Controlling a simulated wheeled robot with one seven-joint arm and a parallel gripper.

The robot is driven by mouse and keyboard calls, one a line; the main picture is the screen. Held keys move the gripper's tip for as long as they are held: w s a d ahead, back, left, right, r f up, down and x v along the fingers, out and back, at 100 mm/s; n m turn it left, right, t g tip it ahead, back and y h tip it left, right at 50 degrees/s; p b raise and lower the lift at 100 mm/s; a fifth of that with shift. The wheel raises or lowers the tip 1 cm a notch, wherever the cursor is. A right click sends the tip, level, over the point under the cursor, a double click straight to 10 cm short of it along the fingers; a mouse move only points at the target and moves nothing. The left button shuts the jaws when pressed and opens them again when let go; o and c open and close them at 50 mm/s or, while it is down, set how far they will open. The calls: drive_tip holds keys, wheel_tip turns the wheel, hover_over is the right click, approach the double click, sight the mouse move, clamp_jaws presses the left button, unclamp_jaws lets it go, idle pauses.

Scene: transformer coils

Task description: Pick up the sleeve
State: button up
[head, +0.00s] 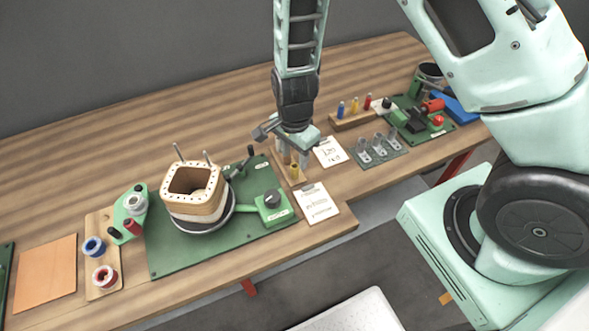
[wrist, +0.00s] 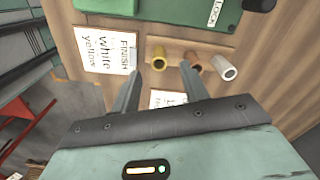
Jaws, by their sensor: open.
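A row of short hollow sleeves stands on a narrow wooden strip (wrist: 205,49). In the wrist view they are a yellow sleeve (wrist: 158,62), a brown sleeve (wrist: 193,63) partly behind a finger, and a white sleeve (wrist: 224,69). My gripper (wrist: 160,68) is open and empty, pointing down; the yellow sleeve appears between its fingertips, with the right fingertip in front of the brown one. In the head view my gripper (head: 294,158) is over the strip, and the yellow sleeve (head: 294,171) shows just below it. I cannot tell whether the fingers reach around it.
Written cards lie on both sides, one at the front (head: 318,203) and one behind (head: 330,152). A green board (head: 165,257) with a coil former (head: 193,192) stands to the left. A grey holder (head: 378,151) with metal lugs lies to the right. The front table edge is close.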

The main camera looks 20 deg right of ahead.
sight(295, 168)
drive_tip(key=shift+a+f+p, duration=0.1)
drive_tip(key=shift+f+p, duration=0.8)
drive_tip(key=shift+f, duration=1.9)
clamp_jaws()
